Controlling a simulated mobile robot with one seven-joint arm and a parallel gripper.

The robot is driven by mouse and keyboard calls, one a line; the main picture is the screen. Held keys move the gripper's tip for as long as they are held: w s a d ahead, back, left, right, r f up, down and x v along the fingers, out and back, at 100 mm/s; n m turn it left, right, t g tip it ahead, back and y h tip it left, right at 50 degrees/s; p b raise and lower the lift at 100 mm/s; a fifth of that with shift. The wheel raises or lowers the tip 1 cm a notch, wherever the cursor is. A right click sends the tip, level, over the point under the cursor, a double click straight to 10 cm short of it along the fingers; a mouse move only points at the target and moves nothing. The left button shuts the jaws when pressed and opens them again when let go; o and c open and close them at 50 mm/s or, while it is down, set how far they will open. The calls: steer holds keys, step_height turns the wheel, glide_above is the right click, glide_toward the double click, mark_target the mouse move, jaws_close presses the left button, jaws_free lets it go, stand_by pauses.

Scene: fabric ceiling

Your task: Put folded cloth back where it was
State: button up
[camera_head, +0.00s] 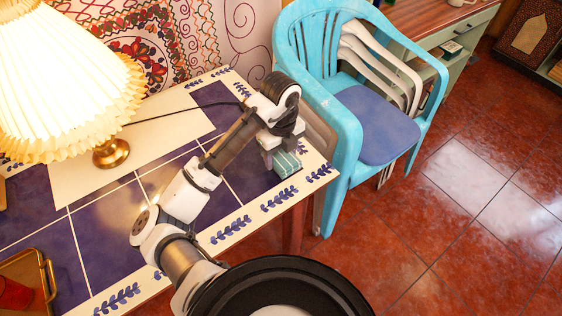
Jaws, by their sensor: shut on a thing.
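The folded cloth (287,163) is a small teal block with pale stripes near the right edge of the blue-and-white tiled table (233,227). My gripper (280,146) points down over the cloth and is shut on it. My arm reaches across the table from the bottom of the view. The fingertips are small here and partly hidden. I cannot tell whether the cloth touches the table top.
A lamp (60,80) with a pleated shade and brass base stands on the left. A brass-edged tray (48,275) with a red item is at lower left. Bare tiles lie left of my arm.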

mark_target(281, 164)
steer(key=shift+f, duration=1.95)
steer(key=shift+f, duration=0.15)
steer(key=o, duration=1)
step_height(281, 164, up, 12)
steer(key=shift+r+b, duration=0.2)
steer(key=shift+b, duration=0.25)
